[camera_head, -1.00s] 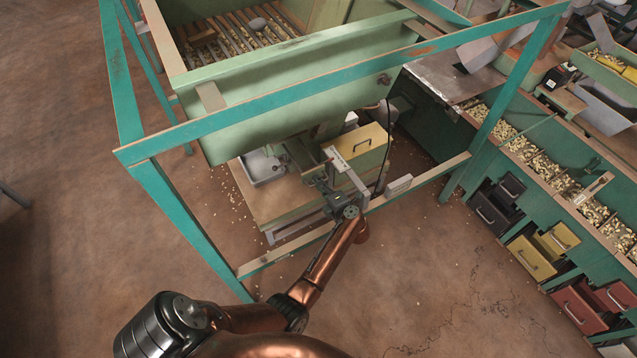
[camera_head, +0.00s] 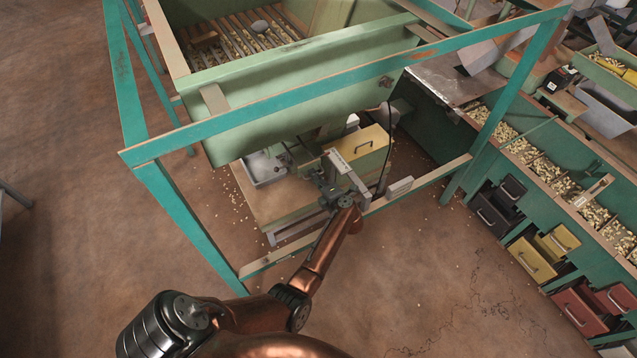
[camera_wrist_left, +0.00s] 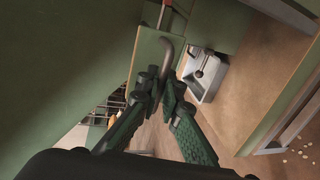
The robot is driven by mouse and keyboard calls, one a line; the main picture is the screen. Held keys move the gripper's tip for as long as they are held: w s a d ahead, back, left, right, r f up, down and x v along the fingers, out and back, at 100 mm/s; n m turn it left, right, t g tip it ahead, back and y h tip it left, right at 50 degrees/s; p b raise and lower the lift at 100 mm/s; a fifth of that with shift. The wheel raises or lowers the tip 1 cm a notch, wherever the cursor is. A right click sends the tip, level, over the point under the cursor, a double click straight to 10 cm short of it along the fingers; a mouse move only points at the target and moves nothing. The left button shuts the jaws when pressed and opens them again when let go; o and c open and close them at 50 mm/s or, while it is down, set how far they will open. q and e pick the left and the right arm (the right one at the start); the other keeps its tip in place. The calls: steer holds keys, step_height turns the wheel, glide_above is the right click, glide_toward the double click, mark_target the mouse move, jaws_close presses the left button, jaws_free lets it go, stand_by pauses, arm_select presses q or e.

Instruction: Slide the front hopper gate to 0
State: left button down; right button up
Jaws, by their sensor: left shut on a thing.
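The front hopper (camera_head: 300,118) is a pale green box inside the teal frame. Under it is a scale bar (camera_head: 347,165) with a small pale label; its reading is too small to make out. My left gripper (camera_head: 324,183) is under the hopper, beside this bar. In the left wrist view the gripper (camera_wrist_left: 167,90) is closed around a grey bent handle (camera_wrist_left: 168,48), which stands in front of a green plate (camera_wrist_left: 145,60), apparently the gate. How far the gate is open cannot be told. My right gripper is not in view.
A teal frame rail (camera_head: 340,86) crosses in front of the hopper, and a lower rail (camera_head: 420,184) runs below my wrist. Bins of nuts (camera_head: 525,150) line the right. Floor at left is clear.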

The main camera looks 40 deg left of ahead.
arm_select(q)
steer(key=shift+w+a, duration=0.15)
steer(key=shift+a, duration=0.3)
steer(key=shift+r, duration=0.1)
steer(key=c, duration=2.3)
jaws_free()
steer(key=shift+a, duration=0.1)
steer(key=shift+c, duration=0.2)
steer(key=shift+o, duration=1.2)
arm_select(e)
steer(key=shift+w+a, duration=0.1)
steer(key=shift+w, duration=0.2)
arm_select(q)
steer(key=v, duration=0.7)
steer(key=shift+d, duration=0.3)
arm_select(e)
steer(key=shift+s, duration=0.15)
